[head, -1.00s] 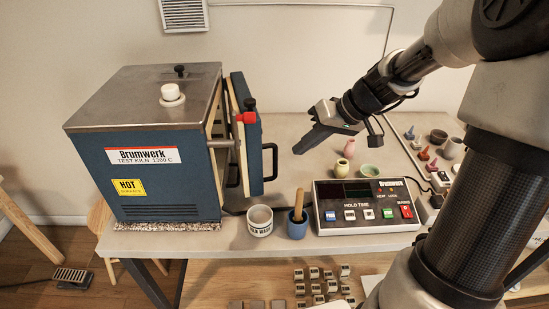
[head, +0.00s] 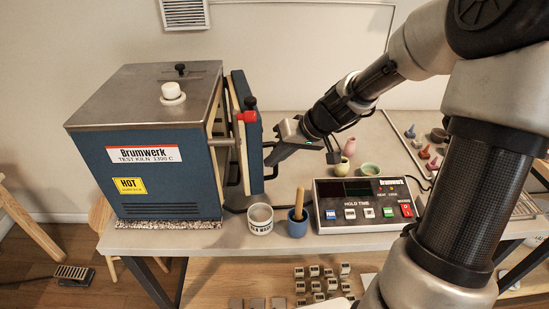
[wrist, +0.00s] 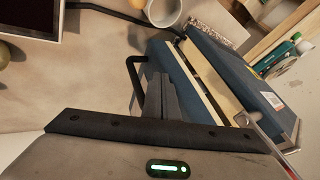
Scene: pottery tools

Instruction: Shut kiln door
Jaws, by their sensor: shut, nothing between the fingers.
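The blue kiln (head: 160,160) stands at the left of the table, with a grey metal top. Its blue door (head: 252,140) is slightly ajar on the kiln's right side, with a gap between door and body. The gap also shows in the wrist view, where the kiln door (wrist: 168,75) has a pale inner lining. A black bar handle (wrist: 133,75) stands out from the door. My gripper (head: 270,160) is shut and empty, its fingertips close to the door's outer face beside the handle; I cannot tell whether they touch.
A white cup (head: 260,219) and a blue pot with a wooden pestle (head: 298,222) stand in front of the door. A control box (head: 366,205) sits to their right.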

